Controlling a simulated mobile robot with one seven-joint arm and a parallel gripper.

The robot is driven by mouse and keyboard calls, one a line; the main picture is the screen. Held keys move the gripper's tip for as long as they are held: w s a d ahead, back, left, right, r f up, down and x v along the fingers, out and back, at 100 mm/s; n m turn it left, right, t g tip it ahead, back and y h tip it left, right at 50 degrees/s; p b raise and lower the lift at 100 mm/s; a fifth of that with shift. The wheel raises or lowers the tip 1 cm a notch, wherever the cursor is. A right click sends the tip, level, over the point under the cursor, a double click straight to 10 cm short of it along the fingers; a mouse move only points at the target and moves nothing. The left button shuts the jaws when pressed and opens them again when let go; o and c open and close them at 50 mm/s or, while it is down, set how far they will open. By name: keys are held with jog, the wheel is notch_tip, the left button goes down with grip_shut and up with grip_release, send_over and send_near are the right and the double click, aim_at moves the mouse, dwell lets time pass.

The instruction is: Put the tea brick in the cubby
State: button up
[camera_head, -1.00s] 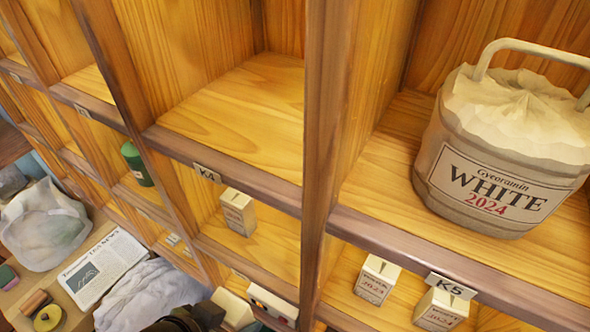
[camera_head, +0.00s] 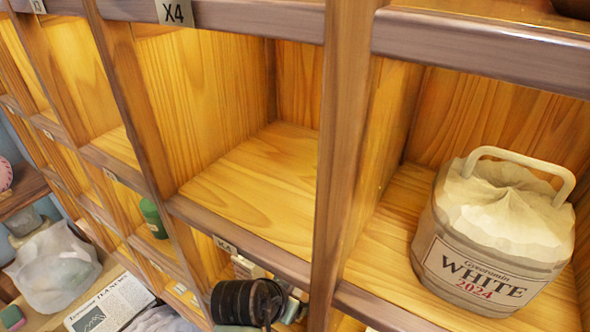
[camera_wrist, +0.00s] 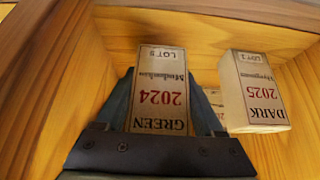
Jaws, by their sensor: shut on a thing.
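The tea brick (camera_wrist: 160,118) is a tan block labelled GREEN 2024, LOT 5, seen in the wrist view. My gripper (camera_wrist: 166,75) is shut on it, with one dark finger on each side. A wooden surface lies behind the brick; I cannot tell whether they touch.
A DARK 2025 brick (camera_wrist: 256,92) stands just right of my gripper in the wrist view. A WHITE 2024 bag (camera_head: 490,245) fills much of the right cubby. Wooden dividers (camera_head: 340,180) and shelf edges (camera_head: 240,232) bound the cubbies. A green canister (camera_head: 152,218) stands further left.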

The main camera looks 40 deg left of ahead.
jog(key=shift+w+a+f+p, duration=0.1)
jog(key=shift+w+f+p, duration=0.3)
jog(key=shift+w+f, duration=0.15)
jog(key=shift+f, duration=0.15)
jog(key=shift+f, duration=0.2)
jog(key=o, duration=1.5)
jog(key=shift+r, duration=0.1)
